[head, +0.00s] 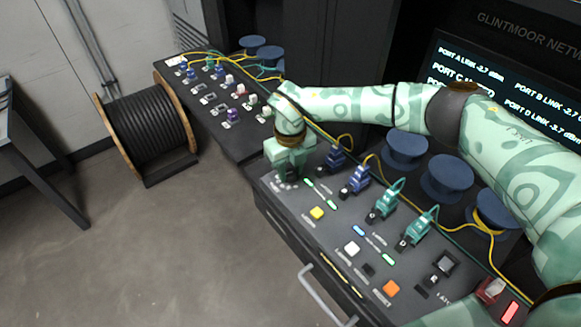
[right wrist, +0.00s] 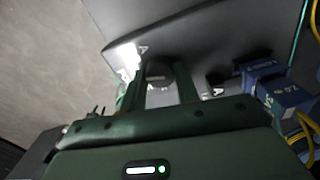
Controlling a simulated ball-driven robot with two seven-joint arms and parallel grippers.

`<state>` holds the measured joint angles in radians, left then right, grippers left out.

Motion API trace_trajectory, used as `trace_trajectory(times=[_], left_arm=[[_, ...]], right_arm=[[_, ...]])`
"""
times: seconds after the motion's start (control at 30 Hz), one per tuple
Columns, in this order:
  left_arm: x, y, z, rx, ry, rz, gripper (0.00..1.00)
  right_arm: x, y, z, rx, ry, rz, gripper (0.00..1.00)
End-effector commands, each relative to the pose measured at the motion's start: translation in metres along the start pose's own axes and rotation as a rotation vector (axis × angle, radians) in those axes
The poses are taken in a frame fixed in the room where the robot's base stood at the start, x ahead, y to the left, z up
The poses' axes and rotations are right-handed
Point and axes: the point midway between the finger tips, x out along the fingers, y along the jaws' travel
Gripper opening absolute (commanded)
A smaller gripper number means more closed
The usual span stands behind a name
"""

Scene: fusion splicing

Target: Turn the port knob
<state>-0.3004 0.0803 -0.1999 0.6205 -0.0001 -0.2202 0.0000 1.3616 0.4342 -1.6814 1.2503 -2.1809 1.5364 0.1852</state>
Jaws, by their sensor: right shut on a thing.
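The port knob (right wrist: 158,72) is a dark round knob on the grey panel. It sits between the two fingers of my right gripper (right wrist: 160,84) in the right wrist view. The gripper is shut on it. In the head view my right gripper (head: 290,174) points down at the left end of the near console panel (head: 325,238), and it hides the knob there. White markings show on the panel around the fingertips. My left gripper is not in view.
Blue connectors (head: 357,178) and teal connectors (head: 386,201) with yellow cables stand right of the gripper. Coloured buttons, such as a yellow one (head: 317,213), lie in front. Blue spools (head: 447,177) stand behind. A cable reel (head: 150,125) stands on the floor at left.

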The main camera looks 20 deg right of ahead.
Motion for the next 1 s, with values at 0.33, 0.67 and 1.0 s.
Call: trace_trajectory(times=[0.33, 0.67, 1.0], left_arm=[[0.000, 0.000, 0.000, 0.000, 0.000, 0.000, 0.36], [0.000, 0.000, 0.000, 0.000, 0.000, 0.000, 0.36], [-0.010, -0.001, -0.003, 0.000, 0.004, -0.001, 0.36]], right_arm=[[-0.002, 0.000, 0.002, -0.001, -0.006, 0.000, 0.48], [-0.003, 0.000, 0.001, -0.001, -0.003, 0.000, 0.53], [-0.070, -0.001, 0.002, -0.001, -0.008, -0.001, 0.53]])
